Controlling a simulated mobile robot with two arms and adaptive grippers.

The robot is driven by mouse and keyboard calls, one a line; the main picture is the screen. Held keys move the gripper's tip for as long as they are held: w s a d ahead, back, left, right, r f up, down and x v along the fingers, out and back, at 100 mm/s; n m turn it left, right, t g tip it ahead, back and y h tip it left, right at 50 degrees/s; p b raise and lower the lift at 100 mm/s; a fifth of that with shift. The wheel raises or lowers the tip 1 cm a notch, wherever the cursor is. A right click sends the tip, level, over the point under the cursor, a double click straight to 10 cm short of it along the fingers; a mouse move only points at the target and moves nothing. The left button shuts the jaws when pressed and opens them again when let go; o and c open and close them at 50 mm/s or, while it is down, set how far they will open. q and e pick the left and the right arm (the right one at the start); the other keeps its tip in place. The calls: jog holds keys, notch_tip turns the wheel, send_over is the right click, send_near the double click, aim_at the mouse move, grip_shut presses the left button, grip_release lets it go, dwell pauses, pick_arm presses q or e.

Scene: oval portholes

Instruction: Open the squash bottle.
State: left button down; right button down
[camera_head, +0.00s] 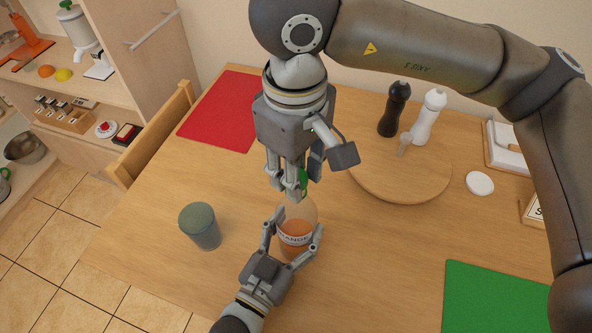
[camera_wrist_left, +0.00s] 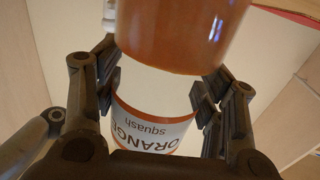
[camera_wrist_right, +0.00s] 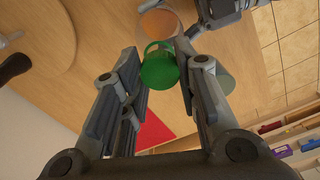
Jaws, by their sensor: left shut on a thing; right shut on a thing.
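The squash bottle (camera_head: 297,228) stands on the table, clear with orange squash and a white label reading ORANGE. My left gripper (camera_head: 293,236) is shut around its body; the left wrist view shows the bottle's label (camera_wrist_left: 150,130) between the fingers. My right gripper (camera_head: 288,180) points down from above, shut on the bottle's green cap (camera_head: 303,181). The cap shows between the fingers in the right wrist view (camera_wrist_right: 159,68), with the bottle (camera_wrist_right: 159,23) beyond it. The fingers partly hide the cap and neck, so I cannot tell whether cap and neck touch.
A grey-green cup (camera_head: 201,227) stands left of the bottle. A round wooden board (camera_head: 405,172) lies to the right, with a dark mill (camera_head: 394,110) and white mill (camera_head: 429,117) behind. A red mat (camera_head: 222,110) and green mat (camera_head: 495,298) lie flat. The table's front middle is clear.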

pick_arm(q)
jog(key=shift+f, duration=0.15)
pick_arm(e)
jog(key=shift+r, duration=0.15)
jog(key=shift+r, duration=1.95)
pick_arm(q)
jog(key=shift+c, duration=1.2)
grip_release()
jog(key=shift+s, duration=0.1)
jog(key=v, duration=1.2)
